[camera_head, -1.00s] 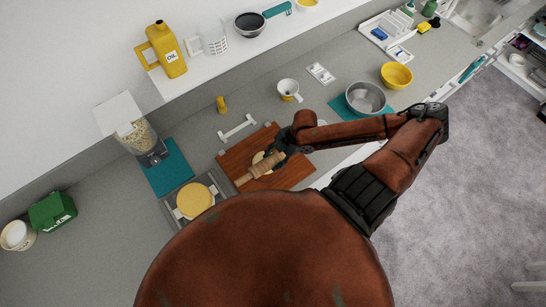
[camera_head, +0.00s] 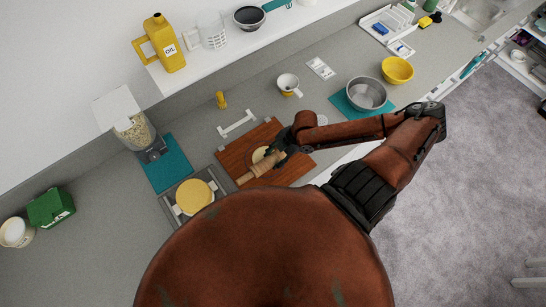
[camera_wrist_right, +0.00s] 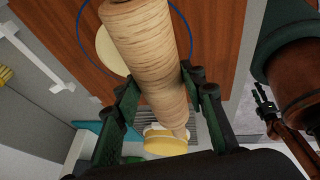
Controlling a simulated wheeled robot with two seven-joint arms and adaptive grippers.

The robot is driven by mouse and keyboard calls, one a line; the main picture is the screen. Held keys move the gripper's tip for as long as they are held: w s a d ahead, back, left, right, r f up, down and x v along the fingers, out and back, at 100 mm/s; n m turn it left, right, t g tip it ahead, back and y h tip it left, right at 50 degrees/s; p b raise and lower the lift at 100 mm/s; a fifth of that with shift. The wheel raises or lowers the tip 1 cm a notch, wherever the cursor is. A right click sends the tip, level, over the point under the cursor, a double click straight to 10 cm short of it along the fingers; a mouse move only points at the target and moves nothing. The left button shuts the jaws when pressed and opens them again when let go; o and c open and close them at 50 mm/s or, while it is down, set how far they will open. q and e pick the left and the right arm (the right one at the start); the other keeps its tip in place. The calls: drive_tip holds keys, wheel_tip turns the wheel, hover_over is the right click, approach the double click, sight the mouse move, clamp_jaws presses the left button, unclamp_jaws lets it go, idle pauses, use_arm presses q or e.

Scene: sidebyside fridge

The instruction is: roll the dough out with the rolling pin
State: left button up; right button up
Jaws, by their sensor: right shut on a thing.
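The wooden rolling pin (camera_head: 262,166) lies slantwise over the brown board (camera_head: 298,172). My right gripper (camera_head: 280,154) is shut on it; in the right wrist view the pin (camera_wrist_right: 142,45) passes between the fingers. The pale round dough (camera_head: 258,154) lies on the board, partly hidden by the pin. In the right wrist view the dough (camera_wrist_right: 111,50) shows on the pin's left side, inside a blue ring on the board. I cannot tell whether the pin touches it. My left gripper (camera_wrist_right: 265,108) shows small at the right of the wrist view, its opening unclear.
A yellow round-topped item (camera_head: 194,195) stands on a grey tray left of the board. A cereal dispenser (camera_head: 140,133), a teal mat (camera_head: 168,168) and a white bracket (camera_head: 237,124) are close by. A metal bowl (camera_head: 366,94) stands at right, beyond my right forearm.

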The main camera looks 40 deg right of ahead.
drive_tip(key=shift+f+b, duration=0.35)
drive_tip(key=shift+f, duration=0.6)
drive_tip(key=shift+f+b, duration=0.3)
drive_tip(key=shift+f, duration=0.45)
drive_tip(key=shift+s+f, duration=0.1)
drive_tip(key=shift+f, duration=0.05)
idle(0.7)
drive_tip(key=shift+w+d, duration=0.2)
drive_tip(key=shift+w, duration=1.7)
clamp_jaws()
drive_tip(key=shift+w+d, duration=0.2)
drive_tip(key=shift+w, duration=1.4)
drive_tip(key=shift+w+d, duration=0.15)
drive_tip(key=shift+w, duration=1.4)
drive_tip(key=shift+s+a+f, duration=0.1)
drive_tip(key=shift+s+f, duration=0.05)
drive_tip(key=shift+s, duration=1.45)
drive_tip(key=shift+s+a, duration=0.1)
drive_tip(key=shift+s, duration=0.2)
drive_tip(key=shift+s+a, duration=0.2)
drive_tip(key=shift+s, duration=1.45)
